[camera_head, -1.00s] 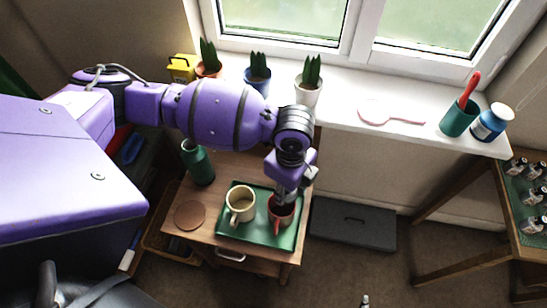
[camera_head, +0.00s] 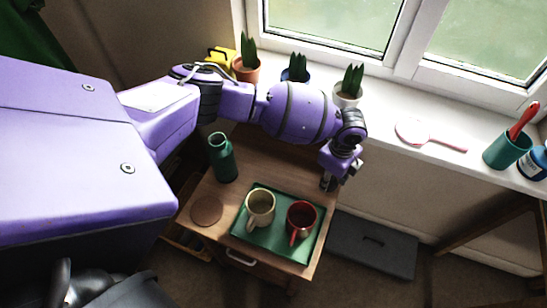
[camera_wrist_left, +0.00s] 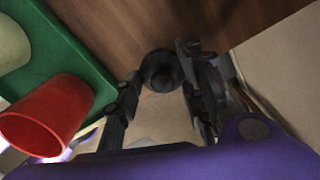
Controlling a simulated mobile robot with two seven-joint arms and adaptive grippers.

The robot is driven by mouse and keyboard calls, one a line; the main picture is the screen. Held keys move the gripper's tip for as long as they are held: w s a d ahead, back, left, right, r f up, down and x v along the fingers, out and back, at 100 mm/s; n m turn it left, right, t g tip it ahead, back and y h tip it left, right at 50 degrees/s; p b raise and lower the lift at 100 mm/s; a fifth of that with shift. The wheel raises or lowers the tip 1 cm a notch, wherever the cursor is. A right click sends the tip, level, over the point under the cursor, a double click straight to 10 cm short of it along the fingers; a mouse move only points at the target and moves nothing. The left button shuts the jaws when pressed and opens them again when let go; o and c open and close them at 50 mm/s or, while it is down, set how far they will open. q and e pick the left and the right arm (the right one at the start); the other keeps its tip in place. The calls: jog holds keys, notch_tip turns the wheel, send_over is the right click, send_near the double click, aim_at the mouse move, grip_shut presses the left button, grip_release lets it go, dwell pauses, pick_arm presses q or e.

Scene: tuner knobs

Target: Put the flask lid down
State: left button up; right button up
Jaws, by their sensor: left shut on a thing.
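My left gripper (camera_head: 327,184) is shut on the small dark round flask lid (camera_wrist_left: 160,70), which shows between its two fingers in the wrist view. In the head view the gripper hides the lid. The gripper hangs near the right edge of the small wooden table (camera_head: 285,170), behind and to the right of the green tray (camera_head: 258,243). I cannot tell whether the lid touches the wood. The green flask (camera_head: 223,162) stands upright at the table's left back. My right gripper is not in view.
A cream mug (camera_head: 260,207) and a red mug (camera_head: 302,220) stand on the tray; the red one also shows in the wrist view (camera_wrist_left: 45,112). A brown coaster (camera_head: 206,210) lies left of the tray. Bare wood lies behind the tray. Potted plants (camera_head: 348,87) line the windowsill.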

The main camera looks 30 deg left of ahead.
pick_arm(q)
jog(key=shift+s+f, duration=0.1)
jog(key=shift+f, duration=1.1)
jog(key=shift+f, duration=0.1)
jog(key=shift+f, duration=0.15)
jog(key=o, duration=0.9)
jog(key=shift+r, duration=0.6)
notch_tip(320, 180, up, 11)
jog(key=shift+r+p, duration=0.2)
jog(key=shift+p, duration=0.2)
jog(key=shift+f, duration=0.1)
